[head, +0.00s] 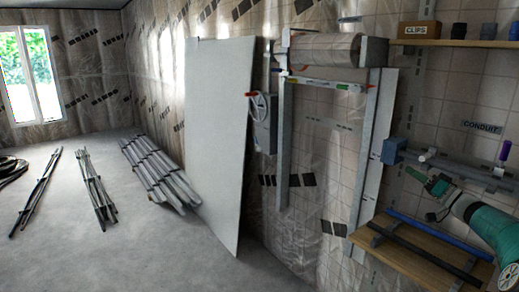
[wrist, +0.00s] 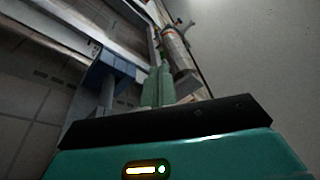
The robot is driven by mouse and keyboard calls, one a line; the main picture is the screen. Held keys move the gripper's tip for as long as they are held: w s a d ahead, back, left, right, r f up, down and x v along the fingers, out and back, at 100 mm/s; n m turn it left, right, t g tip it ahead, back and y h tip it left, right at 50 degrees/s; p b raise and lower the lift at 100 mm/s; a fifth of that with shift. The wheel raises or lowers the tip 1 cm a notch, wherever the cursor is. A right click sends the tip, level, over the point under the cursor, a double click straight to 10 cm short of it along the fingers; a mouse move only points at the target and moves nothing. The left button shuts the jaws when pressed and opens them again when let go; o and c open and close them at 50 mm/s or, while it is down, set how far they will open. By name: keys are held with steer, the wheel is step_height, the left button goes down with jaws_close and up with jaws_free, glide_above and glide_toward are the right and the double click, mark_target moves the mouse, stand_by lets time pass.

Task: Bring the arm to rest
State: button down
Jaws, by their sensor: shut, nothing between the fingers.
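My gripper (head: 431,181) is at the right of the head view, at the end of my teal arm. It is in front of the wall, near the conduit rail (head: 470,170) and above the wooden shelf (head: 420,262). In the wrist view, the green fingers of my gripper (wrist: 158,88) are together and hold nothing. A blue block (wrist: 108,70) shows to their left there; the same kind of blue block (head: 394,151) is at the rail's left end in the head view.
A large pale panel (head: 218,130) leans on the wall beside a lift frame (head: 284,140) with a crank wheel (head: 258,107). Bundles of metal profiles (head: 158,172) lie on the floor. An upper shelf (head: 450,43) holds a CLIPS box (head: 419,30). The grey floor (head: 130,250) at front left is clear.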

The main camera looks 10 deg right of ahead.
steer(key=w+a+n+g+y, duration=0.15)
steer(key=a+g, duration=0.45)
steer(key=a, duration=1.3)
steer(key=s+a+f+g+h, duration=0.1)
steer(key=s+a+g, duration=0.25)
steer(key=a, duration=0.45)
steer(key=s+a+f+g+h, duration=0.1)
steer(key=s+a+g, duration=0.1)
steer(key=s+a, duration=0.45)
steer(key=s+a+f+g+h, duration=0.2)
steer(key=s+a+h, duration=0.2)
steer(key=s+a, duration=0.55)
steer(key=s+f+h, duration=0.2)
steer(key=s, duration=0.6)
steer(key=s+f+h, duration=0.2)
steer(key=s+f, duration=0.1)
steer(key=s, duration=0.6)
steer(key=shift+s+d, duration=0.15)
steer(key=shift+s, duration=0.05)
steer(key=shift+d, duration=0.15)
